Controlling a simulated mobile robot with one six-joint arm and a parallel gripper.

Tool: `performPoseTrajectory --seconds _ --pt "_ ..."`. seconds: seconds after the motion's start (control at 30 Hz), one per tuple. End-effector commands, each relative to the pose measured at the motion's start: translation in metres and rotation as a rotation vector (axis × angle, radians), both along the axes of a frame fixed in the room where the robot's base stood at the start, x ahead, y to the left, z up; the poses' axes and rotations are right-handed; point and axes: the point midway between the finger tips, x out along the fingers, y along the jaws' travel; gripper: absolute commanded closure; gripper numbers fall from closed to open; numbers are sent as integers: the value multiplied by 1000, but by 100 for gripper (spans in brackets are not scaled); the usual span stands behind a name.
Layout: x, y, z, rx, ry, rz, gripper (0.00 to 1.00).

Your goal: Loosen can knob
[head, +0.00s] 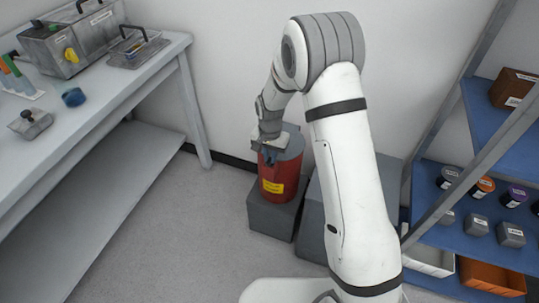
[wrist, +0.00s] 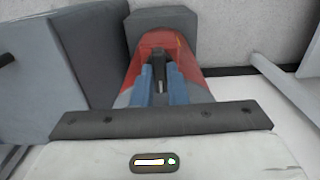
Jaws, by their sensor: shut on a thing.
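The red can (head: 276,180) with a grey top and a yellow label stands upright on a grey block by the wall. In the wrist view the can's red side (wrist: 164,42) shows beyond my fingers. My gripper (head: 268,155) is over the can's top, at its left part in the head view. In the wrist view my gripper's blue fingers (wrist: 160,88) are close together, shut on a small dark piece between them, which looks like the can knob (wrist: 160,72). Most of the knob is hidden by the fingers.
The grey block (head: 268,217) bears the can, and a larger grey box (head: 314,225) stands right of it. A workbench (head: 110,95) with instruments is at left. A blue shelf (head: 440,205) with jars and bins is at right. Open floor (head: 180,230) lies between.

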Motion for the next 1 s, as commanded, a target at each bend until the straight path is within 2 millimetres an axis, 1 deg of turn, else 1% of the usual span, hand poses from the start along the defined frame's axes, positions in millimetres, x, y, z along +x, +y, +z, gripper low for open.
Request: performPoseTrajectory --seconds 0.17,0.37,1.0 --pt "0 1 0 1 -3 50 100" --pt "0 1 0 1 -3 176 100" --pt "1 1 0 1 -3 775 100"
